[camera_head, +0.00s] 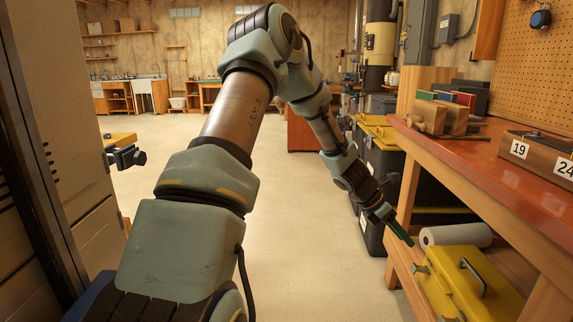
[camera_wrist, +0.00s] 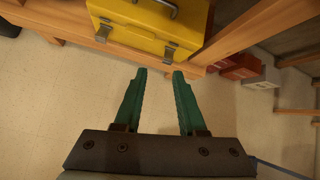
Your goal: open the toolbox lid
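The yellow toolbox (camera_head: 468,286) sits on the low wooden shelf under the red-topped workbench, at the lower right of the head view. Its lid is down, with a dark handle (camera_head: 473,277) on top. In the wrist view the toolbox (camera_wrist: 140,42) is at the top, with two metal latches on its front and its handle partly cut off. My gripper (camera_wrist: 157,72) is open and empty, its two green fingers apart, pointing toward the toolbox front but not touching it. In the head view my gripper (camera_head: 400,231) is to the left of and above the toolbox.
A white paper roll (camera_head: 456,235) lies behind the toolbox on the shelf. The workbench top (camera_head: 510,165) overhangs the shelf, and a bench leg (camera_head: 404,195) stands near my gripper. Black and yellow bins (camera_head: 383,170) stand beyond. The floor (camera_head: 300,255) to the left is clear.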

